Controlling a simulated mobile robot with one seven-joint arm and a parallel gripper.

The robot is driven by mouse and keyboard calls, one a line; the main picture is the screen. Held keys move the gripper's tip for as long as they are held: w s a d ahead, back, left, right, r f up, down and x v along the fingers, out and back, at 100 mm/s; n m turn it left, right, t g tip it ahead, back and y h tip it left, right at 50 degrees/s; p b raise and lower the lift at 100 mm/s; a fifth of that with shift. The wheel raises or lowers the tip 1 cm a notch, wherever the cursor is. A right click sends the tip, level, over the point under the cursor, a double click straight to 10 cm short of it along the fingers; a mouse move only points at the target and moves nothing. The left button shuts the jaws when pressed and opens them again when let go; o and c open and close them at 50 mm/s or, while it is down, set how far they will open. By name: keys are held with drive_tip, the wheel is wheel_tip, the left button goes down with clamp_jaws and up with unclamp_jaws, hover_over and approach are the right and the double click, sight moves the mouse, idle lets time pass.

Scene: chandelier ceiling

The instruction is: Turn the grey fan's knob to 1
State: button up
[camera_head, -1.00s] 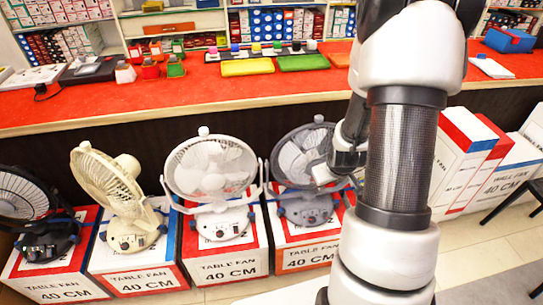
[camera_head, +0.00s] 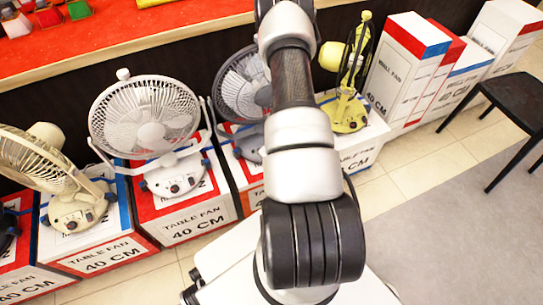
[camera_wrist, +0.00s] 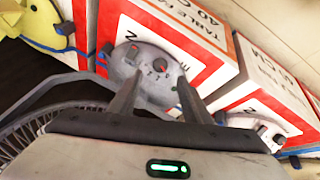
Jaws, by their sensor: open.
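The grey fan (camera_head: 240,85) stands on its box behind my arm in the head view, its base partly hidden. In the wrist view its rounded grey base (camera_wrist: 148,58) shows at the centre, seen upside down, with a dark knob (camera_wrist: 159,66) and small printed marks beside it. My gripper (camera_wrist: 160,76) is open, its two dark fingers pointing at the base on either side of the knob. I cannot tell whether they touch the base. The gripper is hidden in the head view.
A white fan (camera_head: 150,120) stands just left of the grey fan, a cream fan (camera_head: 50,175) farther left. A yellow fan (camera_head: 348,75) stands on the right. Boxed fans (camera_head: 405,65) and a black chair (camera_head: 505,105) are farther right. The floor in front is clear.

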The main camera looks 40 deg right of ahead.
drive_tip(key=b+x, duration=0.2)
drive_tip(key=x, duration=0.7)
drive_tip(key=shift+a, duration=0.1)
drive_tip(key=shift+r, duration=0.1)
drive_tip(key=c, duration=1)
drive_tip(key=shift+c, duration=0.2)
drive_tip(key=shift+m, duration=0.3)
drive_tip(key=m, duration=0.1)
drive_tip(key=m+y, duration=0.1)
drive_tip(key=m, duration=0.1)
drive_tip(key=shift+d, duration=0.25)
drive_tip(key=m, duration=0.2)
drive_tip(key=m+y, duration=0.1)
drive_tip(key=m, duration=0.1)
drive_tip(key=shift+d+t+y, duration=0.1)
drive_tip(key=shift+t+y, duration=0.2)
drive_tip(key=shift+m, duration=0.3)
